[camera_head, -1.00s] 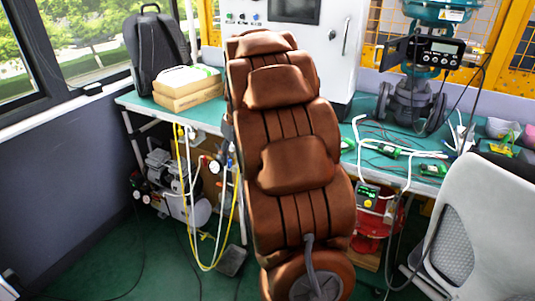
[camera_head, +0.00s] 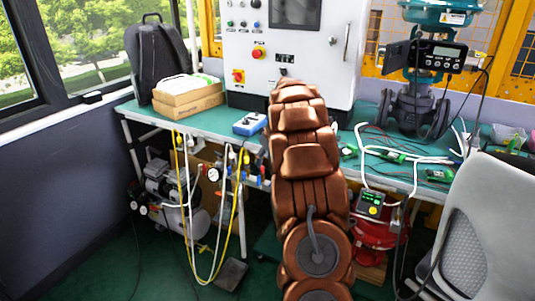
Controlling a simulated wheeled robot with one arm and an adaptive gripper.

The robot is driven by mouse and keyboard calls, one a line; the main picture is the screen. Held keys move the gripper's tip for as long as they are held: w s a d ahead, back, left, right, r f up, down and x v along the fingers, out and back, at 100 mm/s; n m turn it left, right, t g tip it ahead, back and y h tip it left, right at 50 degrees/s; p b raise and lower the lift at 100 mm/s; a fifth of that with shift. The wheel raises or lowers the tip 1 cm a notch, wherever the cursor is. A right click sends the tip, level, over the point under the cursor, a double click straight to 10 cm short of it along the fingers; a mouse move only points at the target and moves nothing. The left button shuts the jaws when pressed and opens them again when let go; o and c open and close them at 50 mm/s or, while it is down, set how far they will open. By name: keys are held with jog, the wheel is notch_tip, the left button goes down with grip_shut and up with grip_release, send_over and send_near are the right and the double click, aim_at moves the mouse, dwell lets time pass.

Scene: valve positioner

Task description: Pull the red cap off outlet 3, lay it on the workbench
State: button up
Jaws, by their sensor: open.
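The workbench (camera_head: 205,121) has a green top and runs across the middle of the view. Below its front edge hangs a row of small fittings (camera_head: 240,172) with a gauge (camera_head: 213,174) and yellow and white hoses. I cannot make out the red cap or outlet 3 among them; they are too small or hidden. My brown arm rises in front of the bench, to the right of these fittings.
A blue box (camera_head: 250,123), cardboard boxes (camera_head: 188,97) and a backpack (camera_head: 158,62) stand on the left half. A white control cabinet (camera_head: 290,62) is behind my arm. A valve (camera_head: 420,105), green boards and cables fill the right. A chair (camera_head: 485,220) blocks the front right.

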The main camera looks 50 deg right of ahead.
aim_at(262, 166)
jog(key=shift+x, duration=1.9)
grip_shut()
